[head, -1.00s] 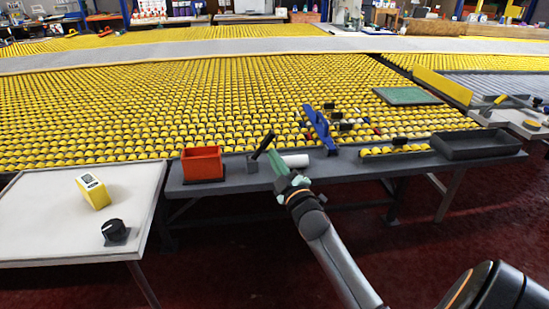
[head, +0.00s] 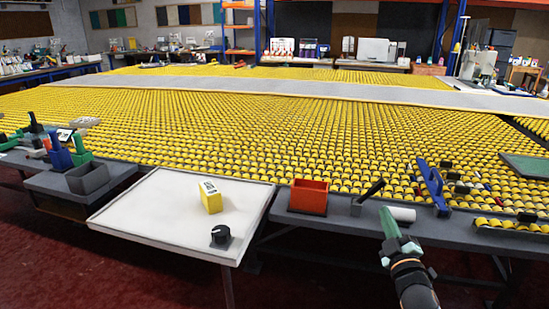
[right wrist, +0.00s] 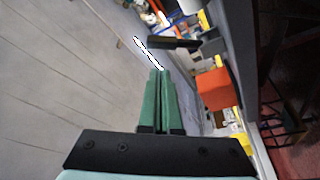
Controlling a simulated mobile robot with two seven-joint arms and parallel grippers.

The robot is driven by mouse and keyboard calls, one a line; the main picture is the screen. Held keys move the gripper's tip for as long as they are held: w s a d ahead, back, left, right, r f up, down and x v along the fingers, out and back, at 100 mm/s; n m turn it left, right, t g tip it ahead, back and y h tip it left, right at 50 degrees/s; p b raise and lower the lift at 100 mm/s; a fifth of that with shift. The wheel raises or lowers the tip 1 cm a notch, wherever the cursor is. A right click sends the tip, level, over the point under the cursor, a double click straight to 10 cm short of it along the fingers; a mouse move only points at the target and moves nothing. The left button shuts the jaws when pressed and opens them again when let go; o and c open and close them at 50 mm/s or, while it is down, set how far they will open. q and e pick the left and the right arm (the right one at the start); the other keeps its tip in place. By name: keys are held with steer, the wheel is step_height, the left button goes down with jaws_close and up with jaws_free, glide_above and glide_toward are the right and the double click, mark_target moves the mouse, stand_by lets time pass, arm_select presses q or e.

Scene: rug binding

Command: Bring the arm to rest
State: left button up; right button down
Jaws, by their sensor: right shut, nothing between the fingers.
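My right gripper (head: 385,209) has green fingers and shows at the lower right of the head view. It is shut with nothing between the fingers. In the head view it overlaps the near side of the dark bench (head: 335,224), between a small grey holder with a black-handled tool (head: 370,190) and a white roll (head: 403,214). The closed fingers also show in the right wrist view (right wrist: 160,75), pointing up the picture. Whether they touch anything cannot be told, but they appear free. My left gripper is not in view.
An orange bin (head: 308,197) and a blue stand (head: 433,187) are on the bench. A white table (head: 160,222) to the left bears a yellow box (head: 210,195) and a black knob (head: 220,235). Beyond lies a wide yellow roller bed (head: 250,130). The red floor in front looks clear.

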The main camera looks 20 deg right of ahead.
steer(key=s+a+f+m+g+y, duration=0.2)
steer(key=s+a+f+g+y, duration=0.15)
steer(key=s+a+f, duration=0.55)
steer(key=s+a+f+m+g+y, duration=0.2)
steer(key=s+a+f+g+y, duration=0.3)
steer(key=a+f, duration=0.75)
steer(key=s+a+f+m+g+p, duration=0.1)
steer(key=s+a+f, duration=0.1)
steer(key=s+a, duration=0.3)
steer(key=s+a+f+g+p, duration=0.1)
steer(key=s+a+f+g, duration=0.1)
steer(key=s, duration=0.5)
arm_select(q)
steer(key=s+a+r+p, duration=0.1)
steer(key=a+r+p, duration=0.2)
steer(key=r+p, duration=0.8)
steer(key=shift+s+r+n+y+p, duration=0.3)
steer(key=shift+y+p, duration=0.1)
steer(key=shift+p, duration=0.85)
arm_select(e)
steer(key=d+r+t, duration=0.1)
steer(key=d+r, duration=0.2)
steer(key=r, duration=0.7)
steer(key=shift+s+d+m+h, duration=0.15)
steer(key=shift+s+m+h, duration=0.25)
steer(key=shift+h, duration=0.05)
